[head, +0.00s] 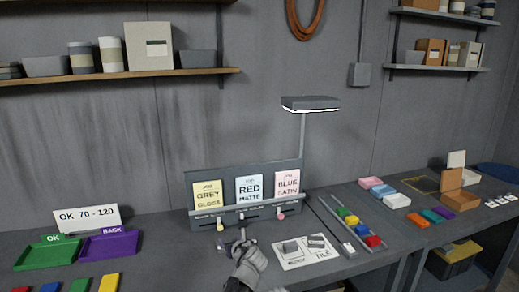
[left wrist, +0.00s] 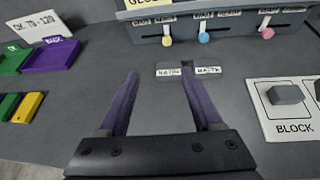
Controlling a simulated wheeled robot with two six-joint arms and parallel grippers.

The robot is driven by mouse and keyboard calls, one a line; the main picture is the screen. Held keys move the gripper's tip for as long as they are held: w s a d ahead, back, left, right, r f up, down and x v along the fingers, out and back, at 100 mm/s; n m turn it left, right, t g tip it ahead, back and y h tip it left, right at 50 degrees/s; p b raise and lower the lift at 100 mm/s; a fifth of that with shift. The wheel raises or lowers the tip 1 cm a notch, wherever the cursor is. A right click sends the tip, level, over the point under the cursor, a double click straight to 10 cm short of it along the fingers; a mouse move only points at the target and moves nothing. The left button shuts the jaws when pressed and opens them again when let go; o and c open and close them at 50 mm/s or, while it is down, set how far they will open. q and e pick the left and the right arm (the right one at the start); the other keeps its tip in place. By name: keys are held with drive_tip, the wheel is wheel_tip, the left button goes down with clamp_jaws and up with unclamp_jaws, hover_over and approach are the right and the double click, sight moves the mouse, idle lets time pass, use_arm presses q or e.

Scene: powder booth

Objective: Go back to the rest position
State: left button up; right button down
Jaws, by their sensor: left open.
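My left gripper (head: 240,243) is over the front middle of the bench in the head view, just in front of the card rack. In the left wrist view its two purple-grey fingers (left wrist: 159,76) are spread apart with nothing between them. A small grey piece with white labels (left wrist: 188,70) lies on the bench just beyond the fingertips, and the right finger partly covers it. My right gripper is not in view.
Green (head: 50,253) and purple (head: 108,246) trays are on the left. A lamp (head: 310,103) rises behind.

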use_arm(q)
drive_tip(key=s+a+f+n+g+h, duration=0.1)
drive_tip(key=s+a+f+n+g, duration=0.25)
drive_tip(key=s+n, duration=0.45)
drive_tip(key=s+a+f+n+g+h, duration=0.1)
drive_tip(key=s+a+f+n+g, duration=0.25)
drive_tip(key=n, duration=0.55)
drive_tip(key=s+a+f+n+g+h, duration=0.1)
drive_tip(key=s+a+f+n+g, duration=0.1)
drive_tip(key=s+f+n, duration=0.5)
drive_tip(key=s+d+f+n+g+b, duration=0.3)
drive_tip(key=s+d+f+n+b, duration=0.1)
drive_tip(key=s+d, duration=0.8)
drive_tip(key=shift+s+d+h+b, duration=0.4)
drive_tip(key=shift+s+b, duration=0.2)
drive_tip(key=shift+b, duration=0.2)
idle(0.8)
